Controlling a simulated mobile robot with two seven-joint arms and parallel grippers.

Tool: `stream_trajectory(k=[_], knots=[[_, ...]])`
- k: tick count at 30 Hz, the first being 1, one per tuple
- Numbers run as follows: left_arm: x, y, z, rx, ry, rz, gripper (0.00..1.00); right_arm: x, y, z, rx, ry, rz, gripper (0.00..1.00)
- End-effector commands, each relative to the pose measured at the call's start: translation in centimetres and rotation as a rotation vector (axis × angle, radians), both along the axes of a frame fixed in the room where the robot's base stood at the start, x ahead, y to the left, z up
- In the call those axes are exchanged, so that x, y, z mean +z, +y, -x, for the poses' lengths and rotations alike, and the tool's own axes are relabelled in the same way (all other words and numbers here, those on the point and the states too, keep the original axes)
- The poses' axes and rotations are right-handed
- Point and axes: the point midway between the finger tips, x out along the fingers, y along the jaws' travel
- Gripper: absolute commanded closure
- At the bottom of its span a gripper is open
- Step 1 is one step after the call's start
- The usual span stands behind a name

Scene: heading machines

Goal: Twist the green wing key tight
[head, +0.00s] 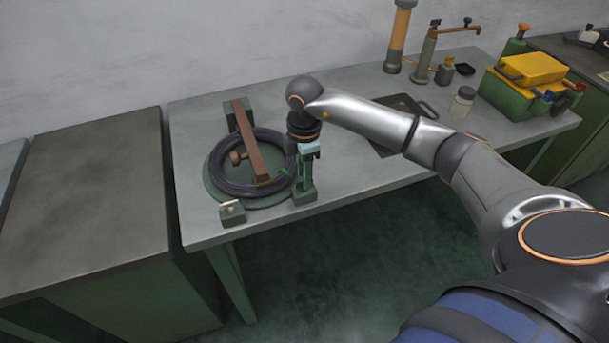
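A round dark green base (217,190) on the grey table carries a coil of black cable (233,187) with a brown bar (252,145) across it. A small bright green piece (284,171), perhaps part of the wing key, shows at the coil's right edge. Beside it stands a green post (304,185) with a pale teal top. My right gripper (303,139) points down at the top of this post, close to or touching it. Its fingers are too small and covered to tell whether they are open or what they hold. My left gripper is out of view.
A small green block (232,213) sits at the table's front edge. Behind my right arm lie a dark tray (392,112), a jar (462,101) and a green toolbox (512,96) with yellow trays. A dark-topped cabinet (85,200) stands left. The table left of the coil is clear.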

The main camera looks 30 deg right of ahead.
Motion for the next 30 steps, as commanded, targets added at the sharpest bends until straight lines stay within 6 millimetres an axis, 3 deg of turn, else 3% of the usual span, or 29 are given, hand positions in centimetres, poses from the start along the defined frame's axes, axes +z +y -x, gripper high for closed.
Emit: stream_trajectory(k=[9, 15, 21, 30], knots=[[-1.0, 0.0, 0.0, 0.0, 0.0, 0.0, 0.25, 6.7, -0.1, -0.1, -0.001, -0.007, 0.0, 0.62], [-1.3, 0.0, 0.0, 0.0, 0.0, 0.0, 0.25, 10.0, -0.1, -0.1, -0.001, -0.004, 0.0, 0.62], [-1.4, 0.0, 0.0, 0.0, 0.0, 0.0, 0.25, 11.3, 0.0, 0.0, -0.001, -0.001, -0.001, 0.62], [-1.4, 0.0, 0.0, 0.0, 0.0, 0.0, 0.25, 11.3, 0.0, 0.0, -0.001, -0.001, -0.001, 0.62]])
